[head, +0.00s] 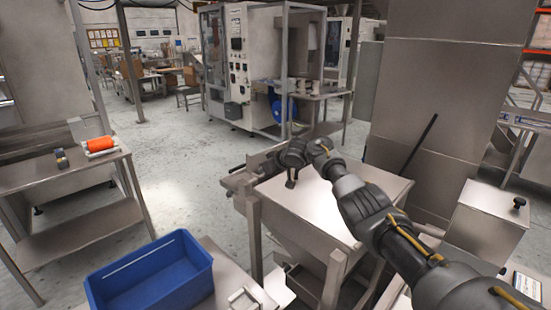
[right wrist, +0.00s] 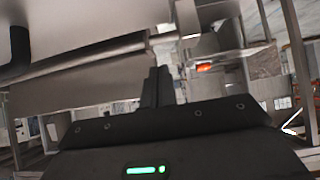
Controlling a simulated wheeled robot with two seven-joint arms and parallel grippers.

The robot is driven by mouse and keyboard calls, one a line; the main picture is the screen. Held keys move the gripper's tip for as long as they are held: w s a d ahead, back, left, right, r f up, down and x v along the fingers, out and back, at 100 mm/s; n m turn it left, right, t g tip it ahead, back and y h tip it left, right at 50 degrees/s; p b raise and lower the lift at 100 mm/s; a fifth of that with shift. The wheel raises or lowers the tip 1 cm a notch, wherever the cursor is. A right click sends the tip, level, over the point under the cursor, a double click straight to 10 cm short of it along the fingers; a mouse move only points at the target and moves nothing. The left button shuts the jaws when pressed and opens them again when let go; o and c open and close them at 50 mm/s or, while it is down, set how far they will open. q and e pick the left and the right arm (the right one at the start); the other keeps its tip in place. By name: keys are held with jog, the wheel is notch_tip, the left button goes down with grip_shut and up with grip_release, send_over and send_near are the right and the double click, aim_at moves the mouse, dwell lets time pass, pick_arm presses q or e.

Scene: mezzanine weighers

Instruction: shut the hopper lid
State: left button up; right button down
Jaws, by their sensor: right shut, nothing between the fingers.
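The steel hopper (head: 324,215) stands on legs at the centre right of the head view, with a bright, flat sloping panel on top. I take this panel for its lid, but cannot tell whether it lies fully shut. My right arm reaches across it from the lower right. My right gripper (head: 290,183) is shut and empty, over the panel's far left part; contact cannot be told. In the right wrist view, the shut fingers (right wrist: 157,85) point up beside a large steel plate (right wrist: 75,85). My left gripper is out of view.
A blue crate (head: 150,282) stands at the front left. A steel table (head: 62,180) at left holds an orange item (head: 101,144). A steel column (head: 440,90) stands behind the hopper, with a dark rod (head: 420,143) before it. A knobbed steel box (head: 487,220) is at right.

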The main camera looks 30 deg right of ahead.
jog(key=b+v, duration=0.1)
jog(key=v, duration=0.6)
jog(key=shift+w+r, duration=0.3)
